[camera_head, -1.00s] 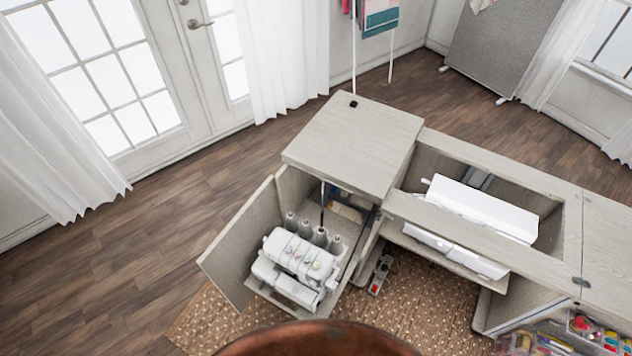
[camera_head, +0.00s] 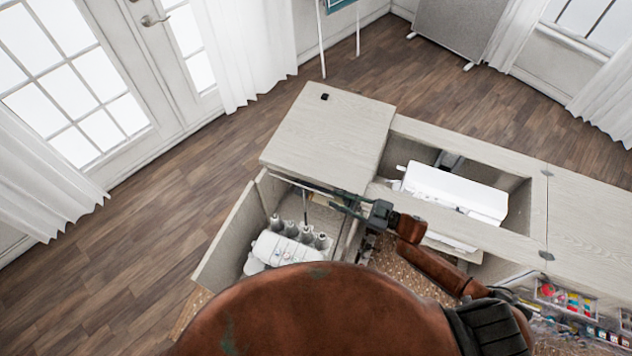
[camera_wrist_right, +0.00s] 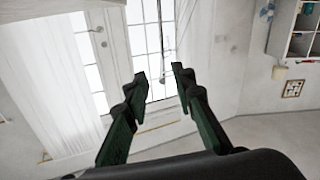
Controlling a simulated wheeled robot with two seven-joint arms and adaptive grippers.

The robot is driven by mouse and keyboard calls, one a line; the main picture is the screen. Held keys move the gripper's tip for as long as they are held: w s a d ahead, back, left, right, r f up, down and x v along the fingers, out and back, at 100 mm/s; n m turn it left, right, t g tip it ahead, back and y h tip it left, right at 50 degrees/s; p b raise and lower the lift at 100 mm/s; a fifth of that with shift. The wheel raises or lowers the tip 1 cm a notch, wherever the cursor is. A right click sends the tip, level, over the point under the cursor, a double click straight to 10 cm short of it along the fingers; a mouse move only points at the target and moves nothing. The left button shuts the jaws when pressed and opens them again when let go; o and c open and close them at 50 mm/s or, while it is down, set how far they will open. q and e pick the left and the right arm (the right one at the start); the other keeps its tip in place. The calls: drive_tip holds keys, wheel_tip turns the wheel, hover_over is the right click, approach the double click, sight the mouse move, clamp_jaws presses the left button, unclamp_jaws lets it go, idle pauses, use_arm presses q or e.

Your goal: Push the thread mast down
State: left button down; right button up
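The white serger (camera_head: 285,250) sits in the open left compartment of the cabinet, with several grey thread cones behind it. My body covers its lower part in the head view. The thread mast (camera_head: 305,208) is a thin dark upright rod among the cones; I cannot make out its top clearly. My right gripper (camera_head: 338,198) comes in from the right, just right of the mast, near the cabinet top's front edge. In the right wrist view my right gripper (camera_wrist_right: 158,74) is open, with no object clearly between its fingers. My left gripper is not in view.
The raised cabinet top (camera_head: 330,130) lies just behind my right gripper. The open door (camera_head: 228,238) stands left of the serger. A white sewing machine (camera_head: 455,195) sits in the well to the right. Floor at the left is clear.

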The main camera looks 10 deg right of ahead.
sight(305, 187)
drive_tip(key=x, duration=0.8)
drive_tip(key=shift+s+a+r, duration=0.15)
drive_tip(key=shift+a+r, duration=0.05)
clamp_jaws()
idle(0.4)
